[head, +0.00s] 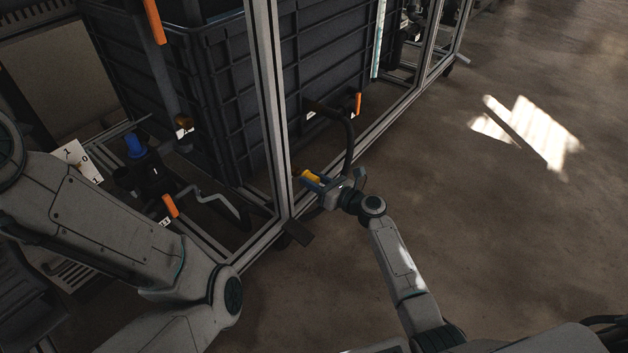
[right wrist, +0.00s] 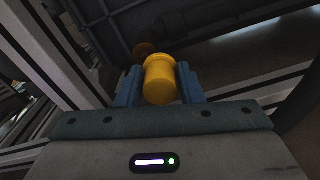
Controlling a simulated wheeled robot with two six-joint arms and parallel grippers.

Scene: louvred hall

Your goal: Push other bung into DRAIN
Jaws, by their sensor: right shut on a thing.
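My right gripper (head: 313,181) is shut on a yellow bung (head: 311,175), beside an upright of the metal frame. In the right wrist view the yellow bung (right wrist: 160,82) sits between the two blue fingers of the right gripper (right wrist: 159,86), its rounded end pointing away from the palm. A copper-coloured round fitting (right wrist: 147,49) shows just beyond the bung, partly hidden by it. I cannot tell whether they touch. No label reading DRAIN can be read, so I cannot tell whether this fitting is the drain.
A dark ribbed tank (head: 225,95) stands inside the metal frame (head: 270,100). A black hose (head: 349,140) loops down near my right gripper. A blue-topped fitting (head: 134,145) and an orange handle (head: 170,206) are at left. Open floor (head: 480,220) lies to the right.

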